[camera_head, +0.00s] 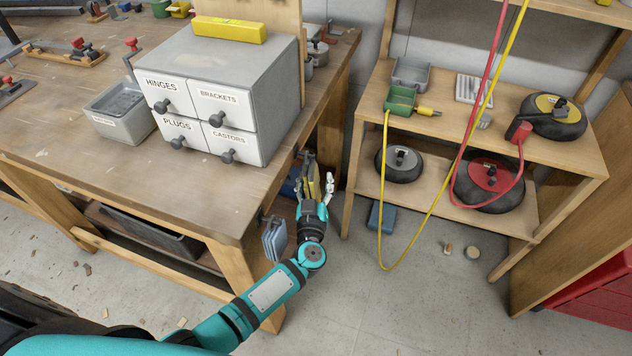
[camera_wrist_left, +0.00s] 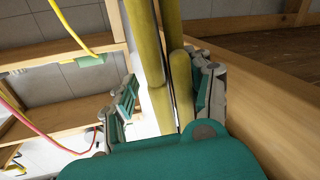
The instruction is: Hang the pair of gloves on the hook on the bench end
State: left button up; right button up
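My left gripper (camera_head: 316,183) is at the bench end, just right of the drawer cabinet. Its fingers are spread apart. Yellow finger-like shapes, apparently the gloves (camera_head: 312,184), stand between the fingers. In the left wrist view the yellow gloves (camera_wrist_left: 158,100) lie close to the right-hand finger, with a clear gap to the left-hand finger of the gripper (camera_wrist_left: 165,95). Whether they touch the right-hand finger I cannot tell. My right gripper is not in view.
The workbench (camera_head: 60,140) carries the drawer cabinet (camera_head: 215,110) and a grey bin (camera_head: 120,112). A blue-grey item (camera_head: 275,241) hangs by the bench leg. A shelf (camera_head: 450,132) with hose reels stands right; a yellow hose (camera_head: 428,228) loops near the floor. A blue box (camera_head: 381,217) lies there.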

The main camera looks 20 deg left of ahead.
pick_arm(q)
jog(key=v, duration=1.2)
jog(key=s+f+m+g+h+p, duration=0.1)
jog(key=s+f+m+g+h, duration=0.15)
jog(key=s+f, duration=0.45)
jog(key=s+f+m+g+h+p, duration=0.1)
jog(key=s+f+m+g+h, duration=0.15)
jog(key=f, duration=0.85)
jog(key=s+f+m+g+h+p, duration=0.1)
jog(key=s+f+m+g, duration=0.15)
jog(key=s+f, duration=0.45)
jog(key=s+a+f+g, duration=0.3)
jog(key=s+f, duration=0.1)
jog(key=s, duration=0.3)
jog(key=s+a+f+g+y, duration=0.1)
jog(key=s+a+f+g, duration=0.1)
jog(key=s+f, duration=0.3)
jog(key=s+a+f+g+y, duration=0.1)
jog(key=s+a+f+g, duration=0.2)
jog(key=s, duration=0.8)
jog(key=shift+s+a+f+g+p, duration=0.35)
jog(key=shift+f+g, duration=0.2)
jog(key=shift+f, duration=0.25)
jog(key=shift+w+d, duration=0.1)
jog(key=shift+w, duration=0.05)
